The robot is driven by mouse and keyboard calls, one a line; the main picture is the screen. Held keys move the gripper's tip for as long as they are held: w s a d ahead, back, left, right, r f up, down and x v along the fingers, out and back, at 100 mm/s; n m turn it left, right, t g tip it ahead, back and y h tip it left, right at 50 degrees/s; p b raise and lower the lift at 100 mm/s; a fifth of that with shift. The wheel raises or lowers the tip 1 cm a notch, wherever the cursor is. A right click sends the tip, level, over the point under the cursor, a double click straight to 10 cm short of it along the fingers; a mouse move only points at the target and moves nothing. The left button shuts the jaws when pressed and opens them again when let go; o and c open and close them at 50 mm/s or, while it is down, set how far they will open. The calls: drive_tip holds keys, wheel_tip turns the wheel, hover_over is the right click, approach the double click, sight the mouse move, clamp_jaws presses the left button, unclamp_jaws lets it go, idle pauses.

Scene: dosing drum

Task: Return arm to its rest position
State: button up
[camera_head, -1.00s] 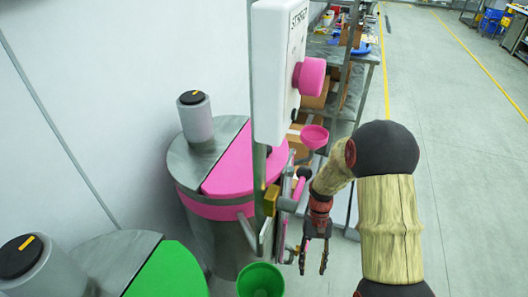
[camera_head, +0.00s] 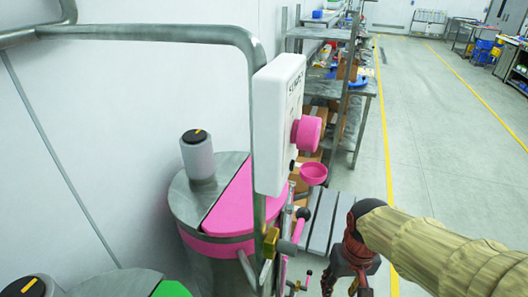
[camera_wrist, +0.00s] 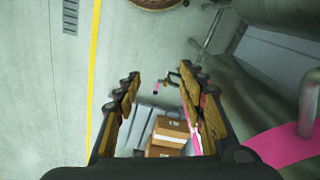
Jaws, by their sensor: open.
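My gripper (camera_head: 344,284) is at the lower right of the head view, to the right of the drum stand and apart from it. My arm reaches in from the right edge. In the wrist view my gripper (camera_wrist: 160,100) has its two fingers spread with nothing between them. Beyond the fingers lie cardboard boxes (camera_wrist: 166,132) and the floor. The drum with the pink lid (camera_head: 243,195) stands to the left of my gripper, with a white control box (camera_head: 277,120) and its pink button (camera_head: 306,133) above.
A metal frame (camera_head: 252,90) rises beside the drum. A pink funnel (camera_head: 313,174) sticks out below the button. A green-lidded drum (camera_head: 170,289) shows at lower left. Shelves (camera_head: 340,100) stand behind. Open floor (camera_head: 440,150) with yellow lines lies to the right.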

drive_tip(key=s+r+t+p, duration=0.1)
drive_tip(key=s+r+t, duration=0.1)
drive_tip(key=r, duration=0.5)
drive_tip(key=s+r+t+p, duration=0.1)
drive_tip(key=s+r+t, duration=0.2)
drive_tip(key=r, duration=0.4)
drive_tip(key=shift+s+d, duration=0.2)
drive_tip(key=shift+s, duration=0.15)
drive_tip(key=shift+f, duration=0.1)
drive_tip(key=shift+c, duration=1.2)
drive_tip(key=shift+a, duration=0.1)
